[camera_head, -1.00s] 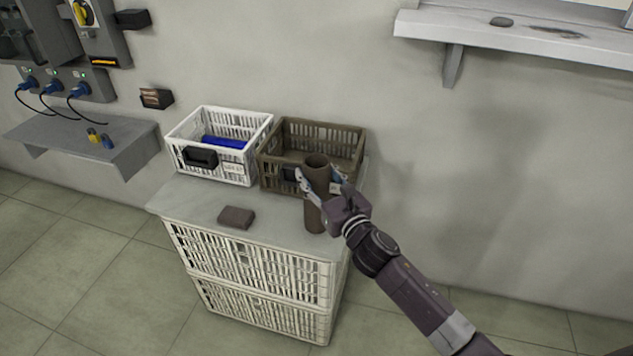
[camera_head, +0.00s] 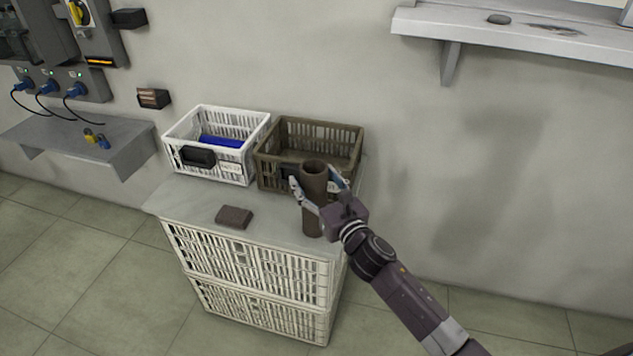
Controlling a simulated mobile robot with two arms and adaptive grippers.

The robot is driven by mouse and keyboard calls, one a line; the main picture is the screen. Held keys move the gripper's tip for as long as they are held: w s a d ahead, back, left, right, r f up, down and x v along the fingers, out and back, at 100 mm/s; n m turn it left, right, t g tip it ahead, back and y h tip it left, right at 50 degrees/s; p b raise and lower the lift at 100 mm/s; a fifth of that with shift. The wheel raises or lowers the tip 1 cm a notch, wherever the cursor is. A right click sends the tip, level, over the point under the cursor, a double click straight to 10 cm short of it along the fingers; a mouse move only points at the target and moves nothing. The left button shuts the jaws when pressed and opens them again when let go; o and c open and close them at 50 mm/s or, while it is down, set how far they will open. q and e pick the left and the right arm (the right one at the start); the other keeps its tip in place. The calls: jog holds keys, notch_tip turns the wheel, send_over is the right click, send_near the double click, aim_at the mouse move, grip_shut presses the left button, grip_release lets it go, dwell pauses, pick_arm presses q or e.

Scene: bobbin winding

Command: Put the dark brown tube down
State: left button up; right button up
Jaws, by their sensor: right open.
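The dark brown tube (camera_head: 313,182) stands upright on the grey top (camera_head: 272,217) of the stacked white crates, near its right front corner and in front of the brown basket. My right gripper (camera_head: 318,192) is open, with one finger on each side of the tube. I cannot tell whether the fingers touch it. Part of the tube's lower right side is hidden behind the gripper. My left gripper is not in view.
A brown basket (camera_head: 345,137) and a white basket (camera_head: 178,139) holding a blue object (camera_head: 220,142) stand at the back of the top. A small dark brown block (camera_head: 234,217) lies left of the tube. A wall shelf (camera_head: 520,38) is at upper right.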

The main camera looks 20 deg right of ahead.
jog(key=shift+r, duration=0.3)
jog(key=s+d+b, duration=0.1)
jog(key=s, duration=1.1)
jog(key=shift+d, duration=0.35)
jog(key=shift+f, duration=0.2)
jog(key=s+f+m+g+h, duration=0.1)
jog(key=s+f+m+g, duration=0.25)
jog(key=f+m, duration=0.7)
jog(key=s+f+m+g, duration=0.2)
jog(key=s+f+m, duration=0.35)
jog(key=f, duration=1.05)
jog(key=s+f+m+g+h, duration=0.1)
jog(key=s+f+m+g, duration=0.2)
jog(key=f+m, duration=0.8)
jog(key=s+f+m+g, duration=0.2)
jog(key=s+f, duration=0.5)
jog(key=s, duration=0.4)
jog(key=s+d+f+m+g, duration=0.1)
jog(key=s+f+m+g, duration=0.2)
jog(key=s+f, duration=0.5)
jog(key=s+f+m+g, duration=0.3)
jog(key=s+f, duration=0.5)
jog(key=s, duration=0.8)
jog(key=shift+d+h, duration=0.3)
jog(key=shift+d, duration=0.05)
